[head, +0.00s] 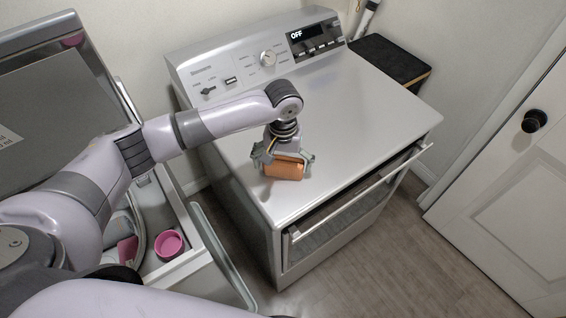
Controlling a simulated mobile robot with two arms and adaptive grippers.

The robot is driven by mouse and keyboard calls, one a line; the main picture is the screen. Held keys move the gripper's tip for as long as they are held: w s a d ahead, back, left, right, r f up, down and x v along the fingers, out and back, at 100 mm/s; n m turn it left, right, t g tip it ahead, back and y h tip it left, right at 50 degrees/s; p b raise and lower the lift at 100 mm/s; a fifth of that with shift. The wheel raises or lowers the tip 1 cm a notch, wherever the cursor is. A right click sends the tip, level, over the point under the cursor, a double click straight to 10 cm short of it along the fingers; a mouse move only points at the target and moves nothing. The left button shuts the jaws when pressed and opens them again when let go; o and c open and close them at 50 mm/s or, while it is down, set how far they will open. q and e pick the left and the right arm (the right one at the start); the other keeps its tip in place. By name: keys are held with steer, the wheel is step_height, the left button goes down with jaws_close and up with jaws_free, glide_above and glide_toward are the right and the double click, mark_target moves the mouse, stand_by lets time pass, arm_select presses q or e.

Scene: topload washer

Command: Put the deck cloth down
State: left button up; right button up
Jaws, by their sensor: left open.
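The deck cloth appears to be the small orange-brown block-like bundle (284,170) at the front left of the silver dryer's flat top (345,120). My left gripper (284,162) points down right over it. Its fingers are spread, one on each side of the bundle, and hide part of its upper side. The bundle seems to rest on the top, but I cannot tell whether the fingers touch it. My right gripper is not in view.
The dryer's front door (345,205) with its long handle stands slightly ajar. A control panel (265,60) reading OFF runs along the back. At left, the open washer holds a pink cup (169,244). A black-topped stand (390,58) is behind right. The dryer top is otherwise clear.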

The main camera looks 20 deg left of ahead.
mark_target(283, 159)
arm_select(q)
step_height(283, 159, up, 12)
steer(key=b, duration=0.3)
steer(key=shift+r, duration=0.15)
stand_by(0.5)
